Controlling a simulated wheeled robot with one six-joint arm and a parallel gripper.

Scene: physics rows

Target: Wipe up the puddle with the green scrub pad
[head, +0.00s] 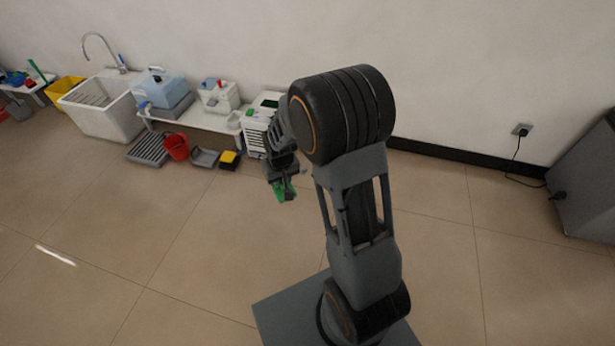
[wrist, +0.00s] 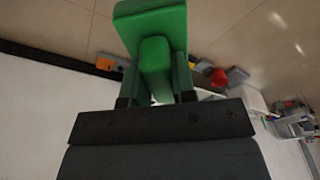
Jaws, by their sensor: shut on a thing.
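My gripper (head: 284,184) is raised above the tiled floor near the middle of the head view. It is shut on the green scrub pad (head: 277,192), which hangs from the jaws. In the wrist view the green scrub pad (wrist: 150,30) shows large, with its raised grip between the two fingers of my gripper (wrist: 155,90). The pad is clear of the floor. I cannot make out a puddle in either view.
A white sink (head: 98,108), a low white bench (head: 200,121) with tanks, a red bucket (head: 176,147), a grey grate (head: 148,149) and a yellow-and-black item (head: 229,159) line the wall. A grey cabinet (head: 590,185) stands at right.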

